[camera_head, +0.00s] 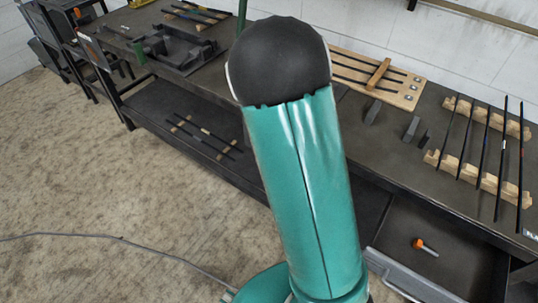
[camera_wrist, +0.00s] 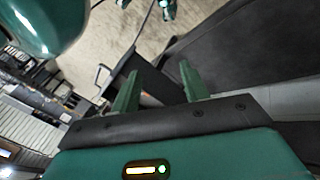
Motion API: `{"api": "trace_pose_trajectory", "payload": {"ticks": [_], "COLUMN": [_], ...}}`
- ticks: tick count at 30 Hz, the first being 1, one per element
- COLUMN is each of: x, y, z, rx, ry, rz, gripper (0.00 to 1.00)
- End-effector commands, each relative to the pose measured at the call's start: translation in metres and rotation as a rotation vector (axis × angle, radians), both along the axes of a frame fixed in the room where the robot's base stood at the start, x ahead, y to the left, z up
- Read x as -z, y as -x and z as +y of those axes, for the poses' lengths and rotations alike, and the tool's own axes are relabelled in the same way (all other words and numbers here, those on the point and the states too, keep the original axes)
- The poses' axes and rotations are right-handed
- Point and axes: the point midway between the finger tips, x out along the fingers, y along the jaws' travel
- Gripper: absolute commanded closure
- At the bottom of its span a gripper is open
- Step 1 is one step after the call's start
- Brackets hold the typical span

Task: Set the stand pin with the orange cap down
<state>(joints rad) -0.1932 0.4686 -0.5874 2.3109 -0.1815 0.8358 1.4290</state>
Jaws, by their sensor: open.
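A small pin with an orange cap (camera_head: 425,246) lies on its side on the dark floor of an open drawer (camera_head: 465,268), at the lower right of the head view. My gripper (camera_wrist: 158,88) shows in the wrist view as two green fingers, well apart. I see nothing held between them. An open dark drawer with a handle shows beyond the fingers, with a small orange patch beside the left finger that I cannot make out clearly. In the head view my gripper is not visible; my green arm fills the middle. I cannot make out a separate stand for the pin.
A dark workbench (camera_head: 350,150) runs along the wall above the drawer. Wooden racks (camera_head: 462,177) with several thin black rods stand at its right. A wooden board (camera_head: 400,93) and small dark blocks lie behind my arm. A cable (camera_head: 120,238) crosses the open carpet at left.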

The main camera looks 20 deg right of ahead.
Motion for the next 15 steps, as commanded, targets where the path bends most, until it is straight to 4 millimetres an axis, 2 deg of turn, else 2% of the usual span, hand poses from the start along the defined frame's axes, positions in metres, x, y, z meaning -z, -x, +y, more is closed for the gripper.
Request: {"api": "trace_pose_trajectory", "payload": {"ticks": [3,7,15], "x": [-0.028,-0.061,-0.141], "y": [-0.019,-0.034,-0.047], "z": [0.027,0.054,0.103], "rx": [-0.159,-0.355,-0.815], "ry": [-0.139,-0.258,-0.386], "rz": [-0.095,-0.192,-0.388], "gripper": [0.55,0.55,0.55]}}
